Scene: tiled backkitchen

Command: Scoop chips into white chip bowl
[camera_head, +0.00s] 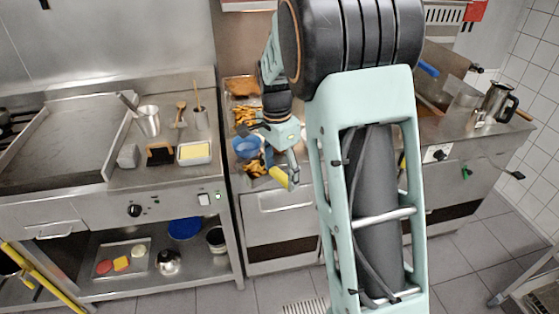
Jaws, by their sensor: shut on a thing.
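My gripper (289,164) is over the counter in the middle of the picture, left of my large arm link. It is shut on a yellow cylindrical thing (280,177), perhaps the handle of a scoop; its other end is hard to make out. Golden chips (253,169) lie right beside it, to the left. More chips (244,115) lie farther back in what looks like a tray. A blue bowl (246,147) stands between these two lots of chips. I cannot make out a white chip bowl; my arm hides part of the counter.
Left, a counter holds a steel cup (148,119), a white-and-yellow tub (194,153) and a flat griddle (70,145). The tiled floor (470,255) is clear in front.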

